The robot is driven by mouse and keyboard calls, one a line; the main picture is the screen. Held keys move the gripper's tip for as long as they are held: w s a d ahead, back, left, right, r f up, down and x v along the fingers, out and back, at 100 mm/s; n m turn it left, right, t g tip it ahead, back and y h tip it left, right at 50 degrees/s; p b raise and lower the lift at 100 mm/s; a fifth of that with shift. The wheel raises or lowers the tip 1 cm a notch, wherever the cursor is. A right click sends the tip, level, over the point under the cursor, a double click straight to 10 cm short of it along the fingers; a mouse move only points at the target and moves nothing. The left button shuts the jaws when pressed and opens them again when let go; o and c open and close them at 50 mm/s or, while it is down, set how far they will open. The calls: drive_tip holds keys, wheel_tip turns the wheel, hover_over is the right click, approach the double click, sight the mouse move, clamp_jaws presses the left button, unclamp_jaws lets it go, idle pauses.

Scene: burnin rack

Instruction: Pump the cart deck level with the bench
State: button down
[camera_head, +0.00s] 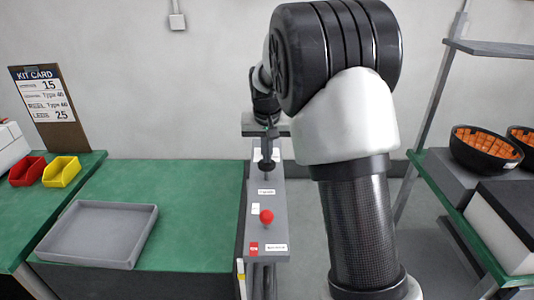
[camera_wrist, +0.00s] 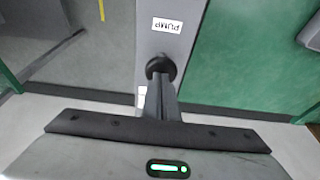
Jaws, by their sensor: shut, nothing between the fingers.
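A grey control panel (camera_head: 278,200) runs along the right edge of a green-topped surface (camera_head: 200,205). It carries a black round knob (camera_head: 267,178) near a white label; the wrist view shows the knob (camera_wrist: 161,66) beside a label reading PUMP (camera_wrist: 167,25). My gripper (camera_head: 267,160) is shut and empty, pointing down at the black knob. In the wrist view its fingertips (camera_wrist: 160,80) overlap the knob; I cannot tell whether they touch. Another green top (camera_head: 82,165) adjoins at left with a visible edge between. I cannot tell which is the cart deck.
A red ball knob (camera_head: 266,216) stands nearer on the panel. A grey tray (camera_head: 145,222) lies on the middle green top. Red (camera_head: 27,171) and yellow (camera_head: 61,171) bins and a kit card (camera_head: 48,105) are at left. A shelf with black bowls (camera_head: 462,155) stands at right.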

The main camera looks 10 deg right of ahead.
drive_tip(key=shift+s+r+p, duration=0.1)
drive_tip(key=shift+s+p, duration=0.05)
drive_tip(key=shift+p, duration=0.15)
drive_tip(key=w+p+v, duration=0.1)
drive_tip(key=p+v, duration=0.1)
drive_tip(key=v, duration=1.1)
drive_tip(key=shift+r+p, duration=0.35)
drive_tip(key=shift+r, duration=0.15)
drive_tip(key=shift+w+d, duration=0.1)
drive_tip(key=shift+w, duration=0.1)
wheel_tip(320, 180, up, 6)
drive_tip(key=shift+s+p, duration=0.4)
drive_tip(key=shift+s, duration=0.05)
drive_tip(key=shift+s+b+x, duration=0.15)
drive_tip(key=shift+s+x, duration=0.05)
drive_tip(key=shift+x, duration=2.1)
drive_tip(key=shift+s+b+x, duration=0.15)
drive_tip(key=shift+s+x, duration=0.05)
drive_tip(key=shift+x, duration=2.1)
drive_tip(key=shift+s+b+x, duration=0.15)
drive_tip(key=shift+x, duration=2.15)
